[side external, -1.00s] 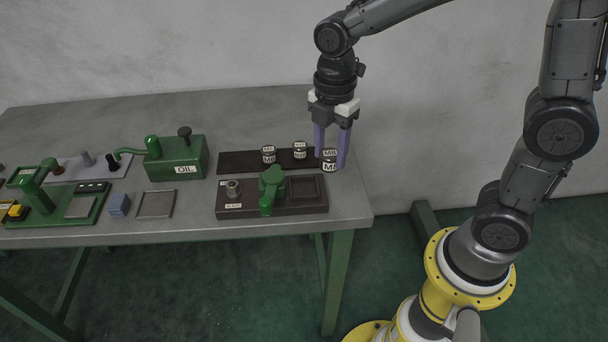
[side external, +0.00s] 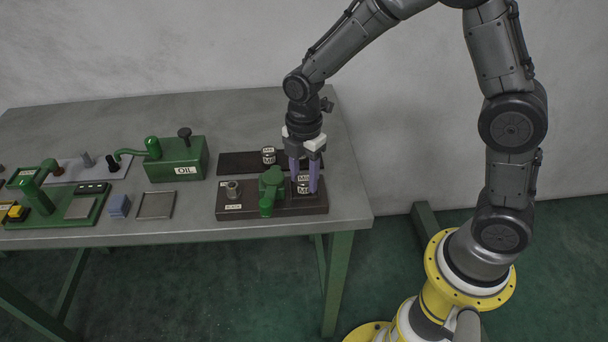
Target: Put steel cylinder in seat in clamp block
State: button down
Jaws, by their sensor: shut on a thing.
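My gripper (side external: 304,186) has purple fingers and is shut on a small steel cylinder with a white label (side external: 303,187). It points down at the right part of the dark clamp block (side external: 260,208), where a square recess lies. The fingers hide most of the recess, and I cannot tell whether the cylinder touches it. A green lever (side external: 271,190) stands on the block just left of my gripper. Another steel piece (side external: 232,189) stands on the block's left end, above a small white label.
A dark strip (side external: 235,162) lies behind the block with a labelled cylinder (side external: 268,155); my gripper hides part of it. A green oil box (side external: 178,160), grey tray (side external: 155,204), blue block (side external: 119,206) and green press (side external: 38,187) stand left. The table's right edge is near.

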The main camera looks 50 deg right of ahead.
aim_at(304, 178)
jog(key=shift+f, duration=0.3)
jog(key=shift+f, duration=0.15)
jog(key=shift+c, duration=1.7)
grip_release()
jog(key=shift+s, duration=0.1)
notch_tip(304, 178, up, 13)
jog(key=s+d+r+m+t, duration=0.2)
jog(key=s+m, duration=0.7)
jog(key=s, duration=0.1)
jog(key=s+d+r+m+t, duration=0.2)
jog(key=s+d+m+t, duration=0.1)
jog(key=s+m, duration=0.6)
jog(key=shift+s+d+r+t, duration=0.3)
jog(key=shift+s, duration=0.3)
